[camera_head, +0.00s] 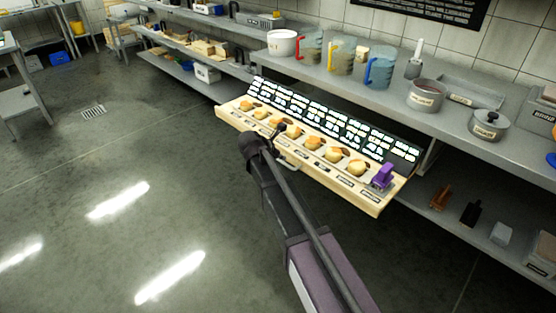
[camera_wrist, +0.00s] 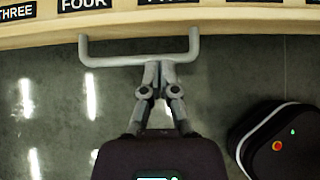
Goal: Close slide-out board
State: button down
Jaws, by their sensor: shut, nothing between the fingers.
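The slide-out board (camera_head: 345,190) is a light wooden board standing out from under the counter, with a row of several small cheese wheels (camera_head: 313,143) on it. Its front edge (camera_wrist: 235,19) crosses the top of the wrist view, with dark number labels above it. A grey U-shaped handle (camera_wrist: 110,61) sticks out from that edge. My gripper (camera_wrist: 158,72) is shut and empty, its fingertips at the middle of the handle's bar. I cannot tell whether they touch it. In the head view my arm hides most of the gripper.
A dark panel of white labels (camera_head: 330,120) stands behind the cheeses, and a purple object (camera_head: 383,176) stands at the board's right end. The counter (camera_head: 390,108) above holds jugs and pots. The floor (camera_head: 120,235) to the left is clear.

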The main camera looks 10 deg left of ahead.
aim_at(293, 162)
jog(key=shift+b+x, duration=1.65)
jog(key=shift+x, duration=1.05)
